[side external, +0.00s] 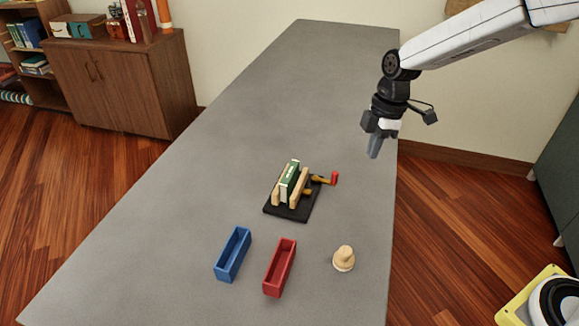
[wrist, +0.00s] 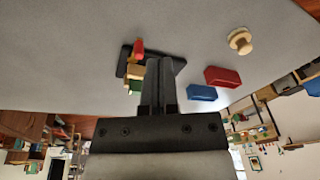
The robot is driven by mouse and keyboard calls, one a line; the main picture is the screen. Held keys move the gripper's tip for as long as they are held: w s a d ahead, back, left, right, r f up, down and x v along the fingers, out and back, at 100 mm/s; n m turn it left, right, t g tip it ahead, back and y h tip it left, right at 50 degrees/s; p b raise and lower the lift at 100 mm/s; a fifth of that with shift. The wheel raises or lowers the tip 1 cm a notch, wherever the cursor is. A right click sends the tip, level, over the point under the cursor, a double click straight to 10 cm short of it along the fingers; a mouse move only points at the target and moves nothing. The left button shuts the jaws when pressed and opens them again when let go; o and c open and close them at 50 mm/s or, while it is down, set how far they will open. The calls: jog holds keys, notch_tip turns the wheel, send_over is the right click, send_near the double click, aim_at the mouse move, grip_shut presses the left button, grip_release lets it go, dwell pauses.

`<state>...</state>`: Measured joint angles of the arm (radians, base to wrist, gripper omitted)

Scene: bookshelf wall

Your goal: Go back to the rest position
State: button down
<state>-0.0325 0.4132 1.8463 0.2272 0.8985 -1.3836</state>
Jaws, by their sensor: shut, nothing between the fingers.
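My gripper (side external: 375,144) is shut and empty. It hangs above the right edge of the grey table (side external: 220,140), beyond and above the other things on it. In the wrist view my gripper (wrist: 158,62) shows as two dark fingers pressed together, with nothing between them.
On the table a black base (side external: 290,212) carries a wooden vise with a red-tipped handle (side external: 333,178) and a green and white block (side external: 289,180) between its jaws. Nearer stand a blue bin (side external: 233,254), a red bin (side external: 280,267) and a wooden knob-shaped piece (side external: 344,258). The far table is clear.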

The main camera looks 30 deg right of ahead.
jog(key=s+d+f+m+t+h, duration=0.1)
jog(key=s+d+m, duration=0.1)
jog(key=s+m, duration=0.5)
jog(key=s+d+f+m+t+h, duration=0.1)
jog(key=s+d+f+m, duration=0.1)
jog(key=s+m, duration=0.5)
jog(key=shift+s+d+f+m+t, duration=0.3)
jog(key=shift+s+t, duration=0.1)
jog(key=shift+s, duration=0.3)
